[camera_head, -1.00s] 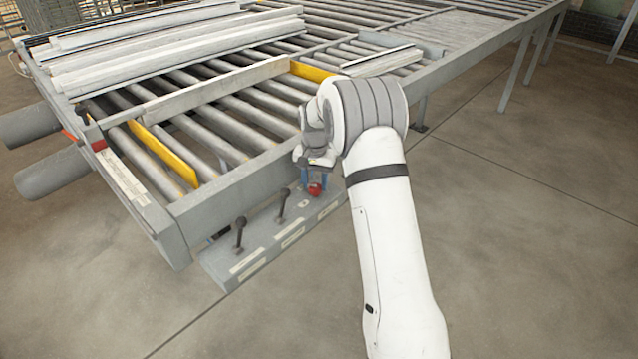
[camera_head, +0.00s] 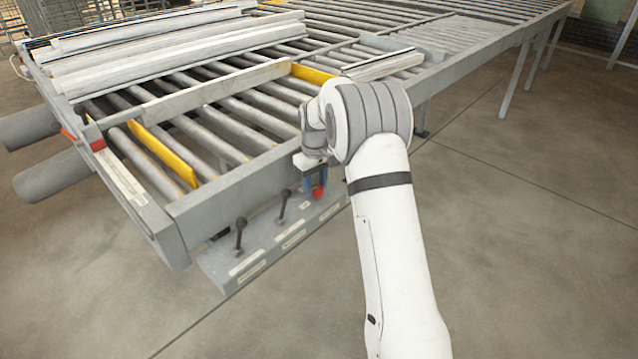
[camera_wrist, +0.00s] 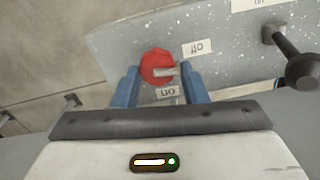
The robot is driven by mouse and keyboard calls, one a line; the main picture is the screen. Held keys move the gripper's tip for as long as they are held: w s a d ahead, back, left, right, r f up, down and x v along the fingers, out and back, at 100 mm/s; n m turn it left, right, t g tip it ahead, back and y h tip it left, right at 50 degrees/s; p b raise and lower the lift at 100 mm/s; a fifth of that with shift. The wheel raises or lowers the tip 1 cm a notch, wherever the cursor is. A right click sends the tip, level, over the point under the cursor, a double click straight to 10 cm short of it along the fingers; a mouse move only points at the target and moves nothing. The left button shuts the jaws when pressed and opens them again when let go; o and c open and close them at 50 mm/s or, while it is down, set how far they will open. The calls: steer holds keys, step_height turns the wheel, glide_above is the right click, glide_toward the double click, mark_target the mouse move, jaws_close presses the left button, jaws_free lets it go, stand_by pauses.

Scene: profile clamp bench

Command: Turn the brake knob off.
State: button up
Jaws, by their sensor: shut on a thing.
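The red brake knob (camera_head: 318,193) sits at the right end of a grey panel (camera_head: 262,250) under the roller bench. In the wrist view the round knob (camera_wrist: 157,64) has a pale pointer bar directed right, between an "off" label (camera_wrist: 197,47) at upper right and an "on" label (camera_wrist: 168,93) below it. My gripper (camera_head: 314,184) has its blue fingers on both sides of the knob and is shut on it. The fingers hide parts of the knob's sides.
Two black levers, one left (camera_head: 240,234) and one nearer the knob (camera_head: 284,204), stand on the same panel; one lever (camera_wrist: 298,66) shows at right in the wrist view. The roller bench (camera_head: 232,197) rises behind. Floor at the front right is clear.

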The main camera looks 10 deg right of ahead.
steer(key=shift+s+d+f+n, duration=0.1)
steer(key=shift+s+f+n, duration=0.1)
steer(key=shift+n, duration=0.7)
steer(key=o, duration=0.8)
steer(key=shift+d+r, duration=0.1)
steer(key=shift+o, duration=0.8)
steer(key=shift+r, duration=0.1)
